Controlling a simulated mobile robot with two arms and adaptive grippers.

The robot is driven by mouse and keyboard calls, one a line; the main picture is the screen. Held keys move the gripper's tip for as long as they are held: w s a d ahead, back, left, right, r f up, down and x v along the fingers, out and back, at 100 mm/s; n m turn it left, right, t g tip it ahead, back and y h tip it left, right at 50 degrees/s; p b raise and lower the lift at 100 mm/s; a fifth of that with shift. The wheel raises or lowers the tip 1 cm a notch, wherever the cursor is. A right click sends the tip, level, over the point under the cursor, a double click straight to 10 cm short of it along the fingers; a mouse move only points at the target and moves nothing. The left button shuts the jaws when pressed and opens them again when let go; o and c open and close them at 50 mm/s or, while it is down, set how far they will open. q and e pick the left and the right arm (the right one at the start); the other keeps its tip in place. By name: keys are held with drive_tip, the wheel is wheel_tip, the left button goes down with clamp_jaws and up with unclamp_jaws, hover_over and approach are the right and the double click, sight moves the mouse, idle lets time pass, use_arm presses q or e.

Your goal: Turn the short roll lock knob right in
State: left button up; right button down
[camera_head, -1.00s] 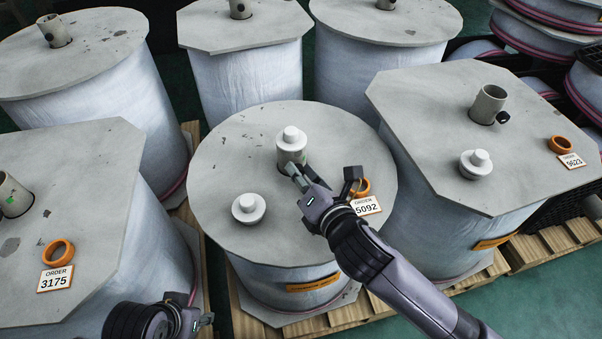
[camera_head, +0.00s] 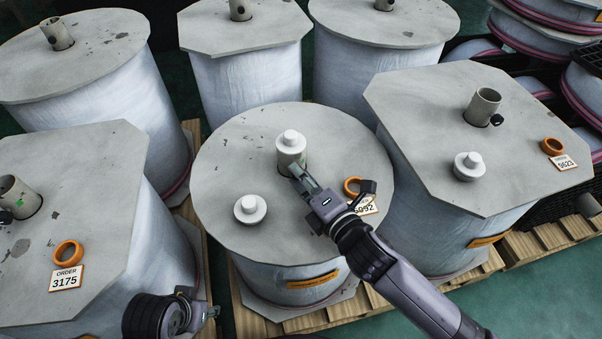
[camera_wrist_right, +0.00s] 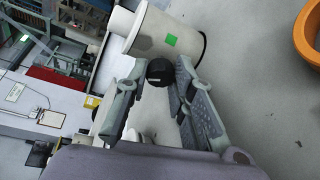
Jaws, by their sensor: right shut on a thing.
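The short roll (camera_head: 232,165), with a round grey top, stands in the middle of the head view. Its core (camera_head: 291,160) rises from the top with a white stepped cap (camera_head: 290,141) on it. My right gripper (camera_head: 299,177) reaches the near side of this core. In the right wrist view its two fingers (camera_wrist_right: 158,92) are closed around the black lock knob (camera_wrist_right: 158,72), which sits at the core's side close to a green mark (camera_wrist_right: 171,40). The knob is hidden in the head view. My left gripper (camera_head: 208,312) is low at the left; its fingers are unclear.
A second white cap (camera_head: 250,209), an orange ring (camera_head: 352,187) and an order tag lie on the short roll's top. Taller rolls (camera_head: 70,210) (camera_head: 430,110) stand close on both sides, and more stand behind. Green floor (camera_head: 545,285) shows at the lower right.

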drive_tip(key=shift+m, duration=0.5)
drive_tip(key=shift+f, duration=0.1)
drive_tip(key=c, duration=1.7)
unclamp_jaws()
drive_tip(key=shift+o, duration=0.2)
drive_tip(key=v, duration=1.2)
drive_tip(key=shift+d+f, duration=0.15)
drive_tip(key=shift+f, duration=0.1)
